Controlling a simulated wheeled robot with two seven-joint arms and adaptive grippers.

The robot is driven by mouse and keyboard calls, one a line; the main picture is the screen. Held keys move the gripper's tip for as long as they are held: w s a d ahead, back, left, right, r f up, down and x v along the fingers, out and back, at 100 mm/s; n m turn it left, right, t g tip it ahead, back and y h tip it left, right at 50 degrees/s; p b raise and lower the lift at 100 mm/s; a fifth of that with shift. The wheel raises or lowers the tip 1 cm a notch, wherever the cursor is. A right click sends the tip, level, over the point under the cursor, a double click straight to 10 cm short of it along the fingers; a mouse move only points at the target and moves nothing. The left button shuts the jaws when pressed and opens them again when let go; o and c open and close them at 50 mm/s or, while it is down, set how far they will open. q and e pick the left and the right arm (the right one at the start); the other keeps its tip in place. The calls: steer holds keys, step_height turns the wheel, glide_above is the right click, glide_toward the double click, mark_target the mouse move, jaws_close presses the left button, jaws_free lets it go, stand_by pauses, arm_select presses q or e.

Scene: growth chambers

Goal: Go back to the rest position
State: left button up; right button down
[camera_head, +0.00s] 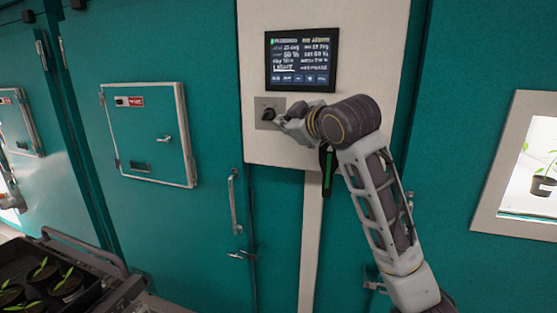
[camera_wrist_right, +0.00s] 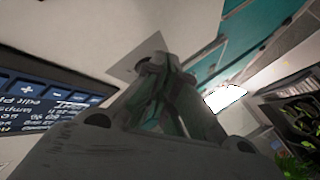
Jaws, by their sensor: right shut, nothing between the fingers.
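My right arm comes in from the lower right of the head view and reaches up to the control panel. My right gripper (camera_head: 281,119) is at a small plate with a dark knob (camera_head: 267,114), below the display. It is shut with nothing between the fingers. In the right wrist view the gripper fingers (camera_wrist_right: 160,68) lie close together in front of the pale panel, near the knob's plate. I cannot tell whether the fingertips touch the knob. My left gripper does not show in either view.
The display (camera_head: 301,61) is on the white panel (camera_head: 385,25) just above my right gripper. A teal door with a handle (camera_head: 233,200) stands left of it. A cart tray (camera_head: 95,300) with potted seedlings is at the lower left. A lit window (camera_head: 530,130) is at the right.

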steer(key=s+d+f+m+g+h, duration=0.1)
steer(key=s+d+f+m+g, duration=0.15)
steer(key=f, duration=0.95)
steer(key=s+d+f+m+g+h, duration=0.1)
steer(key=s+d+f+m, duration=0.2)
steer(key=f, duration=0.9)
steer(key=s+d+f+m+g+h, duration=0.15)
steer(key=d+f, duration=0.35)
steer(key=f, duration=0.7)
steer(key=s+d+f+m+g+h, duration=0.25)
steer(key=s+d+f, duration=0.25)
steer(key=s+f, duration=0.65)
steer(key=s+d+f+m+g+h, duration=0.1)
steer(key=s+d+f+m+g, duration=0.3)
steer(key=s+f, duration=0.8)
steer(key=s+f+n, duration=0.1)
steer(key=s+f, duration=0.2)
steer(key=f, duration=1.2)
steer(key=s+f+n, duration=0.2)
steer(key=f, duration=1.3)
steer(key=s+d+f, duration=0.2)
steer(key=s+f, duration=0.8)
steer(key=s, duration=0.1)
steer(key=s+d+f+g, duration=0.1)
steer(key=s+d+f, duration=0.1)
steer(key=s+f, duration=0.8)
steer(key=shift+s+d+f+b, duration=0.35)
steer(key=shift+s+d+f, duration=0.05)
steer(key=shift+s, duration=0.45)
